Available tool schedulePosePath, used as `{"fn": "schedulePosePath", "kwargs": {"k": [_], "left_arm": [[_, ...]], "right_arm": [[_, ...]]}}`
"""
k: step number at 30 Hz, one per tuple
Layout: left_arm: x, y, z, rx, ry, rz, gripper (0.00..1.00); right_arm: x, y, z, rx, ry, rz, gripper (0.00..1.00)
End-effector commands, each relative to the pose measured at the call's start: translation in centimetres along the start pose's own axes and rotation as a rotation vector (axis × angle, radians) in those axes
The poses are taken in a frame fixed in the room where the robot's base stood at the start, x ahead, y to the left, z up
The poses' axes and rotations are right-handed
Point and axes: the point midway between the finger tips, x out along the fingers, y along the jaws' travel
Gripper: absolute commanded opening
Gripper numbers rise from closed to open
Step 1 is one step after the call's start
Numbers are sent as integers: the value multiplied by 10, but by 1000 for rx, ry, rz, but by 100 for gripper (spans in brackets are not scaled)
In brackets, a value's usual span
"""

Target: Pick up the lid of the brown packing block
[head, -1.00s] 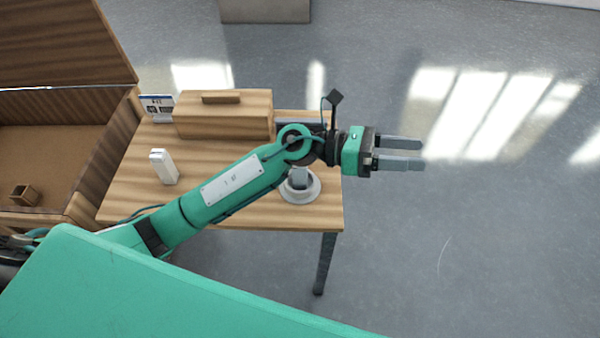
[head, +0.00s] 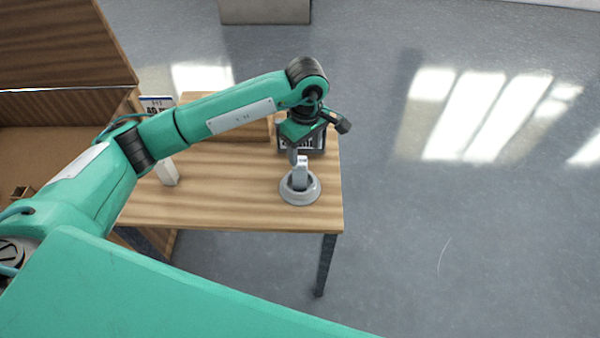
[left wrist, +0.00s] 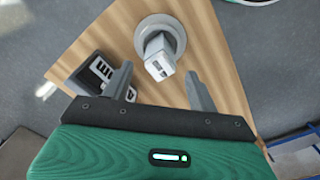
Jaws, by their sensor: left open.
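A brown wooden block with a flat top (head: 245,134) stands at the back of the table, mostly hidden behind my left arm. Its top handle is hidden, and I cannot make out a seam between lid and body. My left gripper (head: 296,155) points down over the right part of the table, to the right of the block. In the left wrist view its two fingers (left wrist: 160,88) are apart with nothing between their tips. A grey piece on a round grey base (head: 300,192) lies just beyond the fingers. My right gripper is not in view.
A dark box with a white-marked face (head: 318,142) stands close beside my left gripper. A white upright piece (head: 168,174) is partly behind the arm. A large open wooden crate (head: 60,140) is at the left. The table's front middle (head: 230,205) is clear.

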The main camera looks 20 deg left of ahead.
Motion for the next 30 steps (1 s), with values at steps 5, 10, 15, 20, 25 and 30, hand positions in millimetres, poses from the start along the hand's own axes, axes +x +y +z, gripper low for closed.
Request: {"fn": "schedulePosePath", "kwargs": {"k": [5, 10, 15, 20, 25, 30], "left_arm": [[34, 0, 1, -1, -5, -2, 60], [52, 0, 1, 0, -5, 0, 60], [62, -1, -3, -1, -5, 0, 60], [84, -4, -11, -2, -6, -3, 60], [103, -3, -10, 0, -6, 1, 60], [107, -3, -11, 0, -4, 3, 60]], "right_arm": [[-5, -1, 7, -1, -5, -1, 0], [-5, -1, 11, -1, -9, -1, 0], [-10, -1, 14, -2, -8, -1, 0], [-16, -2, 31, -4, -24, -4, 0], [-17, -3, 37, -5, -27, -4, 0], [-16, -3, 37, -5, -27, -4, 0]]}}
